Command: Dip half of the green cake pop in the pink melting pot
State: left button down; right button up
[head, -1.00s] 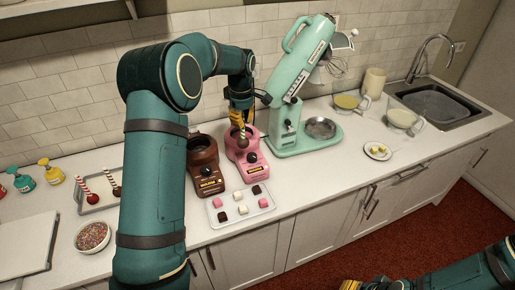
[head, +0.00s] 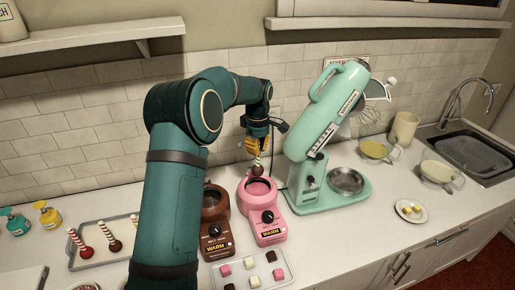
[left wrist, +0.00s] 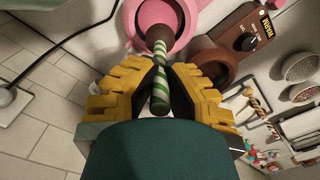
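The green cake pop (head: 258,170) has a green-and-white striped stick and a dark brown ball at its lower end. My left gripper (head: 257,145) is shut on its stick, ball down, over the back part of the pink melting pot (head: 265,223). In the left wrist view the yellow fingers pinch the striped stick (left wrist: 160,92), and the brown ball (left wrist: 160,47) appears over the pink pot's opening (left wrist: 172,14). I cannot tell whether the ball touches the pot. My right gripper is in neither current view.
A brown melting pot (head: 216,228) stands just left of the pink one. A mint mixer (head: 327,138) stands close on the right. A tray of small cubes (head: 233,287) lies in front.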

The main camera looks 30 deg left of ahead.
aim_at(257, 166)
pick_arm(q)
notch_tip(257, 166, down, 5)
jog(key=b, duration=0.3)
jog(key=shift+b, duration=0.35)
jog(key=shift+f+b, duration=0.85)
jog(key=shift+f, duration=1)
jog(key=shift+f, duration=0.1)
jog(key=shift+f, duration=0.45)
jog(key=shift+r, duration=0.2)
jog(key=shift+r+p, duration=1.25)
jog(key=shift+r, duration=0.3)
